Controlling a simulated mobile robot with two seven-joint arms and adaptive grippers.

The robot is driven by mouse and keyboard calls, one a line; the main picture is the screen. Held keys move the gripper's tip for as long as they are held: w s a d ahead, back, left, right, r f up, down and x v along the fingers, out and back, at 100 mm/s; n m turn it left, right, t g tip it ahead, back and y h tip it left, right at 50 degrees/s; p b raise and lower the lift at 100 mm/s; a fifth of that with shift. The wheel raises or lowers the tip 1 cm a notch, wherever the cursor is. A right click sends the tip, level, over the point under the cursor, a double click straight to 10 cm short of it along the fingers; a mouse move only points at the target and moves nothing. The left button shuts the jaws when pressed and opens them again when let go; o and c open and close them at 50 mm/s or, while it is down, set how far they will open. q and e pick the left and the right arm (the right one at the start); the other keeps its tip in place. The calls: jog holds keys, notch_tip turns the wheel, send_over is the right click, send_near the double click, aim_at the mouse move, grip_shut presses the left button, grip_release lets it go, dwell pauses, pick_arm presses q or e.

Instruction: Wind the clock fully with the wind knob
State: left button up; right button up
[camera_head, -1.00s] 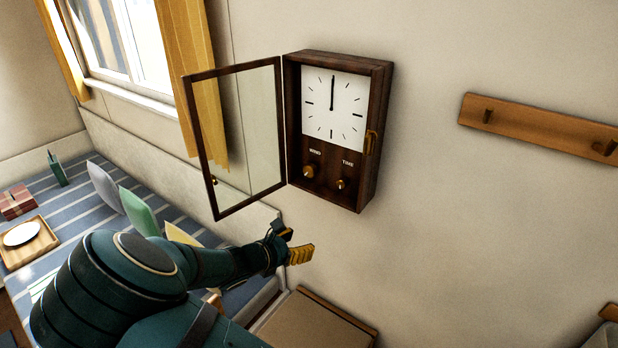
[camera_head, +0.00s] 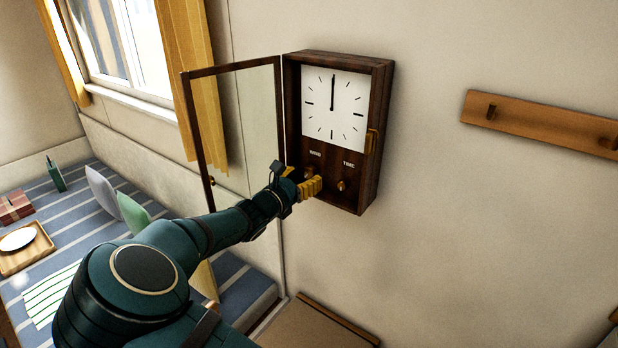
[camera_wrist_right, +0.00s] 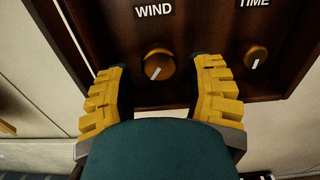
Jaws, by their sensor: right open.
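The wooden wall clock (camera_head: 376,95) hangs with its glass door (camera_head: 187,120) swung open to the left. Both hands on its white face (camera_head: 333,110) point straight up. The brass wind knob (camera_wrist_right: 157,65) sits below the label WIND, its white mark pointing down and slightly left. The time knob (camera_wrist_right: 256,56) is to its right, and also shows in the head view (camera_head: 341,185). My right gripper (camera_wrist_right: 160,78) is open, its yellow fingers on either side of the wind knob with gaps showing. In the head view the gripper (camera_head: 298,185) partly covers the wind knob. My left gripper is out of view.
A wooden peg rail (camera_head: 540,124) is on the wall at right, with bare wall between it and the clock. At left are a window, a yellow curtain (camera_head: 190,70) and a striped bed (camera_head: 90,220) with pillows and a tray (camera_head: 40,256). The open door stands close to my right arm.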

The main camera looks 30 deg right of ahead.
jog(key=shift+x, duration=1.2)
jog(key=shift+c, duration=0.4)
jog(key=c, duration=0.8)
jog(key=shift+c, duration=0.2)
jog(key=shift+m+b, duration=0.45)
jog(key=shift+m, duration=0.05)
grip_shut()
